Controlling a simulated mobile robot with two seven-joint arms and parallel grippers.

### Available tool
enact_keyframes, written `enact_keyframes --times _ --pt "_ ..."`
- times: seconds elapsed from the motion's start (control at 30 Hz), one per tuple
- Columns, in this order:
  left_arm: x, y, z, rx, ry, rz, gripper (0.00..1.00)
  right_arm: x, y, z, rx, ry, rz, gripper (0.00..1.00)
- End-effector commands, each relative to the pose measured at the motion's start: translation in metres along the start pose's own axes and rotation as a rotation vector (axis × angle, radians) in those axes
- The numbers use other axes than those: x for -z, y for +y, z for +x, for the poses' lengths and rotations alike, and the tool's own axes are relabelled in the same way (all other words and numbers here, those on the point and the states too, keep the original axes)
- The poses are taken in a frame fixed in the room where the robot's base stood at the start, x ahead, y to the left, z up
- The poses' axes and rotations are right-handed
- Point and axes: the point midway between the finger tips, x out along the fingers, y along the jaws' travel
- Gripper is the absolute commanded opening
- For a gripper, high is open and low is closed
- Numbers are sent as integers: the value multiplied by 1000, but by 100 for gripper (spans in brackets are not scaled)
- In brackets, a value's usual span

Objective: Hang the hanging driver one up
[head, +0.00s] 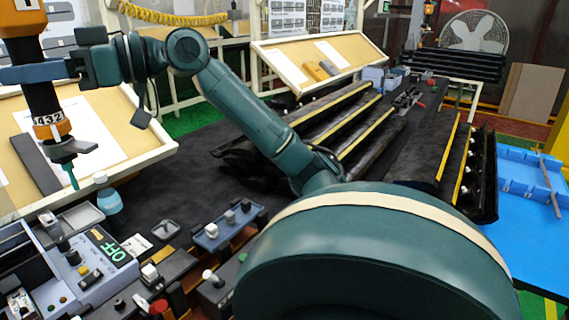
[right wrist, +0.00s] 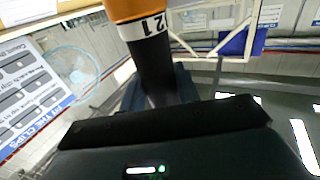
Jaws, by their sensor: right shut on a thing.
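The hanging driver (head: 42,98) is upright at the left of the head view. It has a black body, orange bands, a white number label low on it and a thin teal tip pointing down. Its top runs out of the picture. My right gripper (head: 45,72) is shut around its black body. In the right wrist view the driver (right wrist: 153,70) stands in front of the dark palm, with an orange part and a number label above; the fingers (right wrist: 160,90) are partly hidden. My left gripper is not in view. Whatever the driver hangs from is not visible.
A tilted board (head: 110,125) stands behind and below the driver. Black trim racks (head: 345,125) and a blue tray (head: 530,180) lie right. The dark tabletop (head: 190,170) has free room.

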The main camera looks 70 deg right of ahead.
Motion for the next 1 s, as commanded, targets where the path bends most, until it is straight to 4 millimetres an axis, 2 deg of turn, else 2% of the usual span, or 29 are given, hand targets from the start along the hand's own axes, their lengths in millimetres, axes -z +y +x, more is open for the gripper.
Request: enact_keyframes --times 0.4,0.43,0.7,0.87,1.0 --pt "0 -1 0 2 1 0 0 0 0 0 0 0 0 0" --pt "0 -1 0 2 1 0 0 0 0 0 0 0 0 34" --pt "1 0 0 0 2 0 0 0 0 0 0 0 0 56" --pt "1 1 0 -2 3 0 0 0 0 0 0 0 0 57" --pt "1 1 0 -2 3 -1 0 -2 0 0 0 -4 1 68"
